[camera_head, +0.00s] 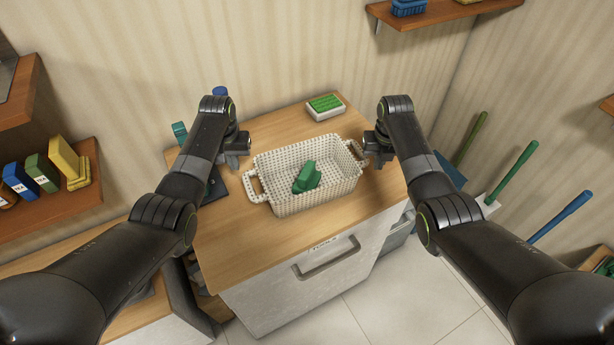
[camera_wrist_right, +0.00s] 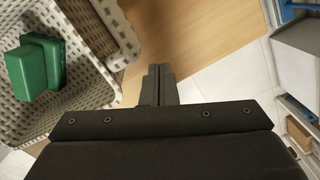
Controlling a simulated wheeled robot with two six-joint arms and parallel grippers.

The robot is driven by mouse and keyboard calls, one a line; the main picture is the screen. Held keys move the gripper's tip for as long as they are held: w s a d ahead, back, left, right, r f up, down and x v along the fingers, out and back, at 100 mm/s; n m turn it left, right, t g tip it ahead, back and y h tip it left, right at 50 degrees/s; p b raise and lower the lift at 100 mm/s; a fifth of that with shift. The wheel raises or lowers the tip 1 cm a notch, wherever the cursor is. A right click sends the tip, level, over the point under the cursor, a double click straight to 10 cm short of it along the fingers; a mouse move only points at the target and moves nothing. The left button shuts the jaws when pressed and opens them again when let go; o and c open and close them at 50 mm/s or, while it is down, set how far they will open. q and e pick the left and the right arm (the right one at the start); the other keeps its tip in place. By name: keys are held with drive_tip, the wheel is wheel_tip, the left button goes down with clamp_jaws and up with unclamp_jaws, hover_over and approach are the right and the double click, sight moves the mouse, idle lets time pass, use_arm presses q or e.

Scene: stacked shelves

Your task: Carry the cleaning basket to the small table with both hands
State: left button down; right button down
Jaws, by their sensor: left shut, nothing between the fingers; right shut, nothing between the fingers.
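The white woven basket (camera_head: 312,200) stands upright on the wooden cabinet top (camera_head: 270,240), with a loop handle at its left end and one at its right end. A green item (camera_head: 307,178) lies inside it. My left gripper (camera_head: 240,158) is shut and empty, above and behind the left handle, apart from it as far as I can see. My right gripper (camera_head: 372,158) is shut and empty beside the right handle. In the right wrist view its closed fingers (camera_wrist_right: 158,84) are next to the basket (camera_wrist_right: 90,90); I cannot tell whether they touch.
A green-topped white box (camera_head: 326,107) sits at the back of the cabinet top. Wall shelves (camera_head: 70,205) with packets are at the left. Green and blue long-handled tools (camera_head: 515,172) lean at the right. Tiled floor (camera_head: 385,310) is clear in front.

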sight(361, 164)
use_arm(q)
drive_tip(key=shift+d+f, duration=0.55)
drive_tip(key=shift+d, duration=0.2)
use_arm(e)
drive_tip(key=shift+a+f, duration=0.55)
drive_tip(key=shift+a, duration=0.2)
